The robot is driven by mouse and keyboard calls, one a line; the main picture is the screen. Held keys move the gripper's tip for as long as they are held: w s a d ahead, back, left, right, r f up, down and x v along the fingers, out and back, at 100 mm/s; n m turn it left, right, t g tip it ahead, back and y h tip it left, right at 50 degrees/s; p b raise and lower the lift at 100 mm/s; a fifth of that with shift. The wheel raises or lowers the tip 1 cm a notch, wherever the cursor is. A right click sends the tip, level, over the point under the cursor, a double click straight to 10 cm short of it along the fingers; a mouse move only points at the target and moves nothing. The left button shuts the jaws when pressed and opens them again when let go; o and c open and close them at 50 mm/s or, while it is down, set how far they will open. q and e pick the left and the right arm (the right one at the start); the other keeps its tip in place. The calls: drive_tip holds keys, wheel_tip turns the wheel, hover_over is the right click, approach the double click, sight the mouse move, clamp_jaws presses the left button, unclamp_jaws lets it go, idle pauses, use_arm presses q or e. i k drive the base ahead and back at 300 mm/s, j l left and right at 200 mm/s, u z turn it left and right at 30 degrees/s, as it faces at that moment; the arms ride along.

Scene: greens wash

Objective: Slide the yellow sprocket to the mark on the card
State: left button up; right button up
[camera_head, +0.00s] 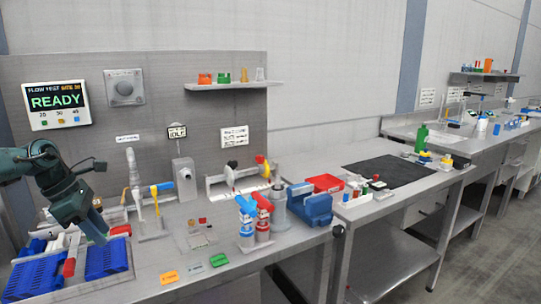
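My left gripper (95,228) hangs at the left above the blue racks, angled down and to the right. Its fingers are too small and dark to tell whether they are apart. I cannot pick out a yellow sprocket for certain. My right gripper is out of view.
Blue racks (106,258) lie below my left gripper. A faucet-like stand (135,180), two bottles (263,222) and a blue machine (314,207) stand along the bench. A black mat (390,171) lies on the farther table. The front middle of the bench is mostly clear.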

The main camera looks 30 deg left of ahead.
sight(265, 169)
drive_tip(key=i, duration=0.75)
drive_tip(key=i+u, duration=0.15)
drive_tip(key=i, duration=0.95)
drive_tip(key=j+u, duration=0.05)
drive_tip(key=j, duration=0.05)
